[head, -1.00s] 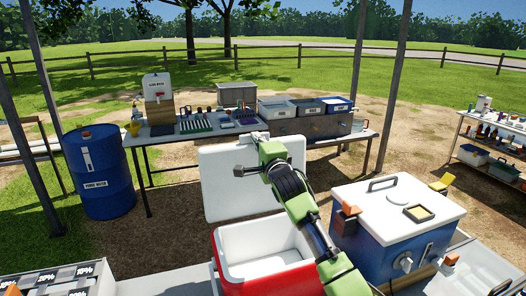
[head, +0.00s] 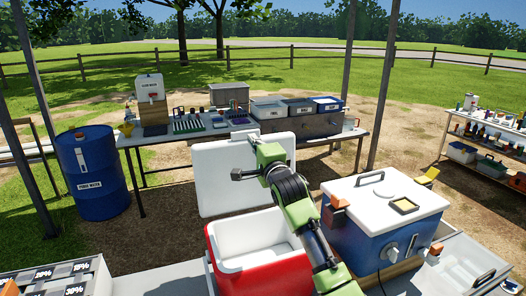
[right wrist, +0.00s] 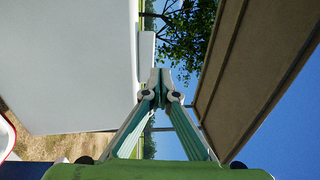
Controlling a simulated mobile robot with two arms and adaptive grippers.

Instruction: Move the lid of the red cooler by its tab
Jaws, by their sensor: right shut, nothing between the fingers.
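The red cooler (head: 262,272) stands open at the front middle, and its white inside shows. Its white lid (head: 218,180) stands upright behind the opening. In the right wrist view the lid (right wrist: 70,70) fills the left side, and its pale tab (right wrist: 147,48) sticks out from the lid's edge. My right gripper (right wrist: 160,72) is shut and empty just beside the tab; I cannot tell if they touch. In the head view my green right wrist is in front of the lid's upper right part and covers some of it. My left gripper is not in view.
A blue cooler (head: 360,238) with a white lid stands close to the right of the red cooler. A crate with percent labels (head: 50,278) is at the front left. Behind are a long table (head: 150,139) with sampling gear and a blue drum (head: 95,175).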

